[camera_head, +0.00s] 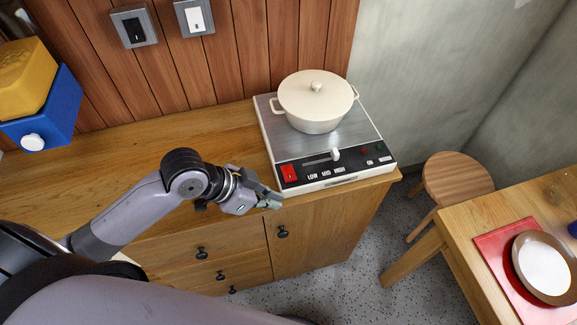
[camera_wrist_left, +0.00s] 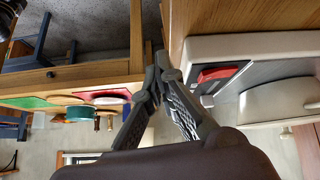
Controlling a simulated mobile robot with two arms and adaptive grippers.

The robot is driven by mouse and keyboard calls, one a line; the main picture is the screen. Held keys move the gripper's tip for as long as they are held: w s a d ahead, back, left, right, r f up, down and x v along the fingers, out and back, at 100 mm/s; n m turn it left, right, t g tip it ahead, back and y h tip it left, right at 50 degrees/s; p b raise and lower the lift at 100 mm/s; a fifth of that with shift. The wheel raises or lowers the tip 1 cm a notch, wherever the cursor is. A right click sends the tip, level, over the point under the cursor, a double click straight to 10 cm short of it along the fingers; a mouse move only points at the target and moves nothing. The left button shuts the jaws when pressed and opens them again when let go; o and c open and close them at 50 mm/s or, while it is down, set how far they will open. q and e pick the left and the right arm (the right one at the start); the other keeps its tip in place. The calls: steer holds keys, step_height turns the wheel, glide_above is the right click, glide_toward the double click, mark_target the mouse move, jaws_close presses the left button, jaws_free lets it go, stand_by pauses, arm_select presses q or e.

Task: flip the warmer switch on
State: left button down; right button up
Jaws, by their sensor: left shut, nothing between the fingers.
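The warmer (camera_head: 325,145) stands at the right end of the wooden counter, with a lidded cream pot (camera_head: 316,100) on its steel plate. Its black front panel carries a red switch (camera_head: 289,173) at the left, a white slider knob (camera_head: 335,154) and small lights at the right. My left gripper (camera_head: 272,201) is shut and empty, just in front of the counter edge, below and left of the red switch and apart from it. In the left wrist view the closed fingers (camera_wrist_left: 158,72) show left of the red switch (camera_wrist_left: 217,74). My right gripper is not in view.
A blue box (camera_head: 45,110) with a yellow top stands at the counter's left. Two wall switches, black (camera_head: 134,27) and white (camera_head: 195,18), are on the wood panelling. A stool (camera_head: 458,178) and a table with a plate (camera_head: 543,266) are at the right. The counter's middle is clear.

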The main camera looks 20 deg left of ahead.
arm_select(q)
steer(key=w+a+r+h, duration=0.1)
steer(key=w+a+r, duration=0.1)
steer(key=r, duration=0.4)
steer(key=w+a+r+m+h, duration=0.1)
steer(key=w+a+r, duration=0.2)
steer(key=r, duration=0.3)
steer(key=shift+w+a+r+g, duration=0.3)
steer(key=p, duration=0.2)
glide_above(288, 178)
steer(key=f, duration=0.6)
steer(key=shift+w+a, duration=0.1)
steer(key=shift+a, duration=0.3)
steer(key=f, duration=0.1)
steer(key=f+p, duration=0.1)
steer(key=f, duration=0.1)
steer(key=shift+d+f, duration=0.35)
steer(key=shift+f, duration=0.65)
